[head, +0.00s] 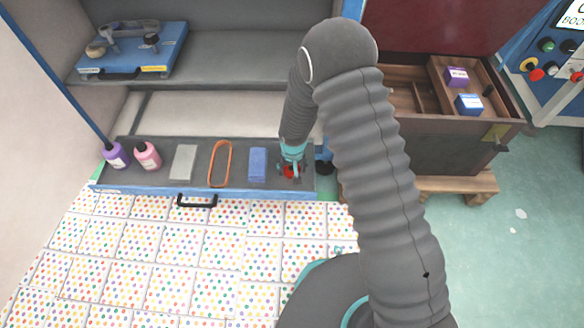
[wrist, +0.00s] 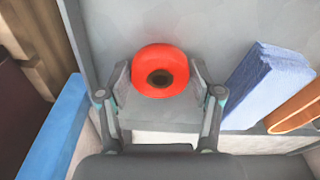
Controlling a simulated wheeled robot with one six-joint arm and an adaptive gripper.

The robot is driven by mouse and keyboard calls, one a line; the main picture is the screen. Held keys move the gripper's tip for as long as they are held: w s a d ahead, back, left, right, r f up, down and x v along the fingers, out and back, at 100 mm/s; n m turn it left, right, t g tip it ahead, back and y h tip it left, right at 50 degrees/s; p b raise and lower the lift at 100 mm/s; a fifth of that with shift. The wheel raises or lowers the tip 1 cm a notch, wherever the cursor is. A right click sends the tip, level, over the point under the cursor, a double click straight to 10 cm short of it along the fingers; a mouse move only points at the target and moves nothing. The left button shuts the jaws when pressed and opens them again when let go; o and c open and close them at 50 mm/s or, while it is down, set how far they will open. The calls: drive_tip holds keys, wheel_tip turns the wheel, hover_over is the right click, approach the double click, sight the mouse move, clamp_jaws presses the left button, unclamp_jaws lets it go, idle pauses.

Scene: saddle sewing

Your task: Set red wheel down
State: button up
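The red wheel (wrist: 160,72), a thick ring with a dark centre hole, is between the two fingers of my gripper (wrist: 161,84) in the wrist view. The fingers stand on either side of it; whether they press on it or leave slim gaps is unclear. In the head view my gripper (head: 292,168) points down over the right end of the open grey drawer (head: 221,150), with the red wheel (head: 290,172) low between its fingers. I cannot tell whether the wheel rests on the drawer floor.
A blue block (head: 257,164) lies just left of my gripper, then an orange loop (head: 219,164), a grey block (head: 183,162), and pink (head: 147,155) and purple (head: 114,155) bottles. A dark blue object (head: 323,162) is close on the right. A wooden box (head: 440,140) stands further right.

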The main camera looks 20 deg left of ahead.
sight(293, 173)
drive_tip(key=shift+o, duration=1)
drive_tip(key=shift+r, duration=0.15)
wheel_tip(293, 173, up, 12)
drive_tip(key=s+p, duration=0.1)
drive_tip(key=shift+s+d+p, duration=0.2)
drive_tip(key=shift+d+p, duration=0.15)
